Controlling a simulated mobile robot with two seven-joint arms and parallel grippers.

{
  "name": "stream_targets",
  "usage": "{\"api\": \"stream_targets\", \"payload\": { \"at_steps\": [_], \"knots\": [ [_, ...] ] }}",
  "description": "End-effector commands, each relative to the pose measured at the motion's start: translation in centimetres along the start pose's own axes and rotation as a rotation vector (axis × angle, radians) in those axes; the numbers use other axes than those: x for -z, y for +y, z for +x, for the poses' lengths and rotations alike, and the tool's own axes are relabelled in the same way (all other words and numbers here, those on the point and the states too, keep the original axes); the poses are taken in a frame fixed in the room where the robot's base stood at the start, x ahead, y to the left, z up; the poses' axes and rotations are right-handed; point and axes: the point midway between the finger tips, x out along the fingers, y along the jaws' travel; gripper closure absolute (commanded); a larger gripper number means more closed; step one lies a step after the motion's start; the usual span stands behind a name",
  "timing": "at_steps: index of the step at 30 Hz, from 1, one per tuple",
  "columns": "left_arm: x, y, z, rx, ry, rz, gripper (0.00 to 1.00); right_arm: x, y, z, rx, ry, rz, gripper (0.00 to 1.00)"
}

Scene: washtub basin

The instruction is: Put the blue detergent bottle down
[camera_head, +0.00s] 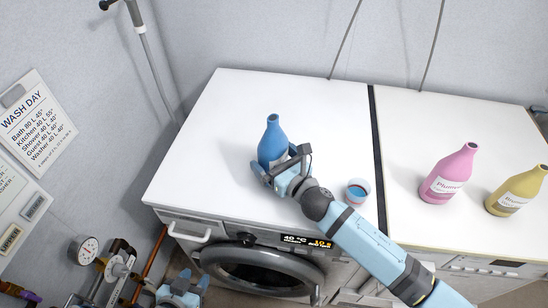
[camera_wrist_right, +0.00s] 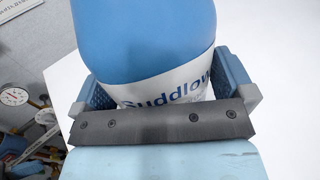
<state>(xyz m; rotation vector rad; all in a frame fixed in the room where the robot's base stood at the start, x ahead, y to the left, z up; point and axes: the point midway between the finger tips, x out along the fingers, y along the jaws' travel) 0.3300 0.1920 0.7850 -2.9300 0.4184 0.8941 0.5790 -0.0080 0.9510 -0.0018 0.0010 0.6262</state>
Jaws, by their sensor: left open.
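My right gripper (camera_head: 277,170) is around the lower part of the bottle, with a finger on each side. In the right wrist view, the blue bottle (camera_wrist_right: 145,35) and its white label fill the space between the fingers (camera_wrist_right: 165,92), which look in contact with it. The base is hidden by the gripper, so I cannot tell whether it touches the top. My left gripper (camera_head: 180,290) is open and empty at the bottom left, low in front of the washer.
A small cup (camera_head: 357,192) with blue contents stands right of the right gripper, close to my arm. A pink bottle (camera_head: 448,174) and a yellow bottle (camera_head: 517,190) stand on the right top. The left white top (camera_head: 215,140) is clear behind and left of the blue bottle.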

Motion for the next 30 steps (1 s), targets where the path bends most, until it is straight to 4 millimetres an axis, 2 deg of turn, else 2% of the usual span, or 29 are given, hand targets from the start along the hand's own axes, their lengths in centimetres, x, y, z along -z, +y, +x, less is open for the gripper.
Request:
{"api": "stream_targets", "payload": {
  "at_steps": [8, 11, 21, 25, 30],
  "knots": [
    [0.2, 0.0, -0.1, 0.001, 0.001, 0.001, 0.57, -0.3, 0.0, -0.4, 0.000, 0.001, 0.000, 0.00],
    [0.1, 0.0, 0.0, 0.001, 0.002, 0.001, 0.57, -0.2, -0.1, -1.9, 0.000, 0.002, -0.001, 0.00],
    [-0.5, 0.0, 0.3, 0.000, -0.006, -0.003, 0.57, -0.2, 0.0, -9.1, 0.000, 0.002, -0.001, 0.00],
    [-0.6, 0.0, 0.3, -0.001, -0.008, -0.005, 0.57, -0.1, 0.0, -10.9, 0.000, 0.002, 0.000, 0.00],
    [-0.5, 0.0, 0.3, -0.001, -0.007, -0.007, 0.57, -0.3, 0.0, -12.0, 0.000, 0.001, 0.000, 0.00]
  ]
}}
